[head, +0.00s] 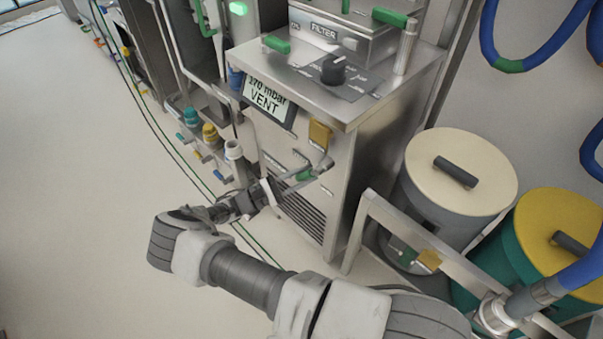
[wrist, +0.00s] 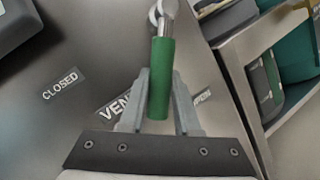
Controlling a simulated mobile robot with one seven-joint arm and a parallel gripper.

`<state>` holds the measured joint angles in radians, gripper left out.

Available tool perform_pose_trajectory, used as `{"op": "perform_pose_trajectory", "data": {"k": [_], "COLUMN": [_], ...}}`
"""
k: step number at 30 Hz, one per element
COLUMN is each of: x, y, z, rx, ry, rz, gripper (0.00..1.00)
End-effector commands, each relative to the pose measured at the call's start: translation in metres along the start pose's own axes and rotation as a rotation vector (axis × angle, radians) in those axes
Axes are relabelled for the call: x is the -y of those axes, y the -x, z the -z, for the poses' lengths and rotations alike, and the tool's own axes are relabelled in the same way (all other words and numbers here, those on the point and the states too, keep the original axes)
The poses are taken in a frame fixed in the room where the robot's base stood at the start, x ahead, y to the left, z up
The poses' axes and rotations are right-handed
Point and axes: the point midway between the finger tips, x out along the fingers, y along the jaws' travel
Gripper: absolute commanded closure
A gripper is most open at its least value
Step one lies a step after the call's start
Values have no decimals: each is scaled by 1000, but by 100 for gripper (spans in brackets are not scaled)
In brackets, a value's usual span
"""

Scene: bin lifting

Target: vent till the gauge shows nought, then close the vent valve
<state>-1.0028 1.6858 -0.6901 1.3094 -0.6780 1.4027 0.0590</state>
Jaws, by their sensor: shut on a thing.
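The gauge display (head: 266,102) on the front of the steel cabinet reads about "170 mbar" over "VENT"; its first digit is hard to read. The vent valve has a green lever handle (head: 305,174), low on the cabinet front. In the wrist view the green handle (wrist: 160,78) runs down from its metal pivot. My gripper (wrist: 158,100) is shut on the handle, one finger on each side; in the head view my gripper (head: 290,185) is at the cabinet front. A "CLOSED" label (wrist: 64,84) is left of the handle; the "VENT" label (wrist: 115,106) and "OPEN" label (wrist: 203,97) are partly hidden by the fingers.
A yellow handle (head: 320,134) sits just above the green one. A steel frame (head: 372,205) and lidded bins, one cream (head: 462,172) and one yellow (head: 565,225), stand to the right. Coloured connectors (head: 210,134) and hoses are at left. The floor (head: 70,200) at left is clear.

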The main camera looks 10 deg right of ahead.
Motion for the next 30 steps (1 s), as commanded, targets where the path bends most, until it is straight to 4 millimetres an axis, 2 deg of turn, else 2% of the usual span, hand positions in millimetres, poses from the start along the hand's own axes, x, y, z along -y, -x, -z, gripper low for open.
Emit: {"op": "perform_pose_trajectory", "data": {"k": [3,15,30], "x": [12,36,48], "y": [-1,-9,-15], "z": [2,-5,-12], "rx": [21,88,128], "ry": [104,416,596], "rz": [-41,-169,-244], "gripper": [100,100,100]}}
